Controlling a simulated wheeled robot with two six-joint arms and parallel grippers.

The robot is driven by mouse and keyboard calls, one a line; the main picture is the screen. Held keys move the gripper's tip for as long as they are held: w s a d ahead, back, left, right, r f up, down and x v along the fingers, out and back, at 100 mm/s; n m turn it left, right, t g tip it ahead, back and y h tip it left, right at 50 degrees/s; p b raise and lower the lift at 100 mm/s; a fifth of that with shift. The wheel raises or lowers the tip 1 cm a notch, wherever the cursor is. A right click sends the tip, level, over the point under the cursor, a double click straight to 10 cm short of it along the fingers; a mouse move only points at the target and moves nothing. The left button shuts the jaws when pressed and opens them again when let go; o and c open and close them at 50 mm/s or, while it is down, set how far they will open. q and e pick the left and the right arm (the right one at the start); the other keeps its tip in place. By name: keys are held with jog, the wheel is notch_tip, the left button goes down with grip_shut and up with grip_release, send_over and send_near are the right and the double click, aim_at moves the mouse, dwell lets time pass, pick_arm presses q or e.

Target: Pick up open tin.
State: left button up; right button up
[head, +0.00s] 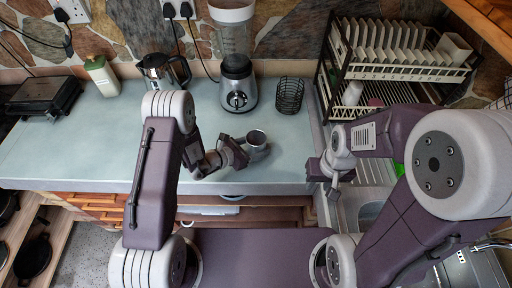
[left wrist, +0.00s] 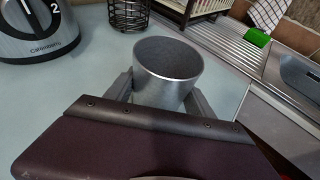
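The open tin (head: 257,139) is a grey metal cylinder, open at the top, upright at the counter's front part. In the left wrist view the tin (left wrist: 166,75) stands between the two fingers of my left gripper (left wrist: 162,95), one on each side. Its lower part is hidden behind the gripper body. I cannot tell whether the fingers press on it. In the head view my left gripper (head: 241,152) reaches the tin from the left. My right gripper (head: 327,188) is empty near the sink edge, its fingers apart.
A blender (head: 237,85) stands behind the tin, with a black wire basket (head: 289,95) to its right. A dish rack (head: 395,70) fills the back right. A coffee pot (head: 163,72), a bottle (head: 102,76) and a grill (head: 45,95) stand further left. The counter's left front is clear.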

aim_at(264, 138)
pick_arm(q)
jog(key=shift+r, duration=0.5)
jog(key=r, duration=0.3)
jog(key=shift+s+d+r+b, duration=0.15)
jog(key=shift+d+b, duration=0.1)
jog(key=shift+b, duration=0.15)
jog(key=s+d+r+b, duration=0.2)
jog(key=s+d+r, duration=0.4)
jog(key=s+d, duration=0.1)
jog(key=shift+s+d+r, duration=0.35)
jog(key=shift+s+r, duration=0.05)
jog(key=shift+s, duration=0.15)
